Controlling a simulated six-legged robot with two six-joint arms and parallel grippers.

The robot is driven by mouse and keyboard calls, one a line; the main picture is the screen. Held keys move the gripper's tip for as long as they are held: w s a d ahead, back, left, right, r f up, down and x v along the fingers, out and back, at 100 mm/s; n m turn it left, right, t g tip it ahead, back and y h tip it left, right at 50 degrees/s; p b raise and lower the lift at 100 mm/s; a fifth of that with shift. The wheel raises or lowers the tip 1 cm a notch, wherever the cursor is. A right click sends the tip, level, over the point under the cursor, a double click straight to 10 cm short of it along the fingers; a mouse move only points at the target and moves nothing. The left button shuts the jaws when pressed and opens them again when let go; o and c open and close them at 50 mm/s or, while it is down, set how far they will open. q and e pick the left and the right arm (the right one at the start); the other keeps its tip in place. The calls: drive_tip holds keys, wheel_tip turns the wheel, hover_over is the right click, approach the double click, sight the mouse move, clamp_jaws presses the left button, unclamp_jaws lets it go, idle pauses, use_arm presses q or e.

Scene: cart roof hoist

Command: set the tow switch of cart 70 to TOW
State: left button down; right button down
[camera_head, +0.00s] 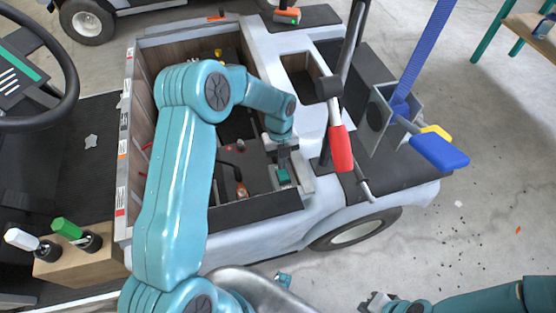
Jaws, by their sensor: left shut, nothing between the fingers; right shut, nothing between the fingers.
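The cart's open compartment (262,211) shows in the head view, with a dark inside holding switch-like parts and wiring. My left arm reaches over it, and my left gripper (285,172) points down at its right inner wall, by a small pale grey housing (304,184). The gripper is shut and holds nothing. I cannot tell whether it touches the housing. The tow switch and its setting cannot be made out; the gripper and arm cover part of this area. My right gripper (374,302) is shut and empty at the bottom edge, low beside the cart.
A red-gripped lever (340,149) stands just right of the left gripper. A blue strap (426,52) and blue pedal-like piece (440,151) are further right. Green (67,228) and white (20,239) knobs and a steering wheel (70,75) are at left. Floor at right is mostly clear.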

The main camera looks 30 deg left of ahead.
use_arm(q)
drive_tip(key=w+a+r, duration=0.3)
drive_tip(key=r, duration=0.6)
drive_tip(key=shift+a+r, duration=0.15)
drive_tip(key=shift+r, duration=0.1)
use_arm(e)
drive_tip(key=shift+a+r, duration=0.35)
use_arm(q)
drive_tip(key=shift+s+f, duration=0.1)
drive_tip(key=shift+s, duration=0.05)
use_arm(e)
drive_tip(key=shift+s, duration=0.1)
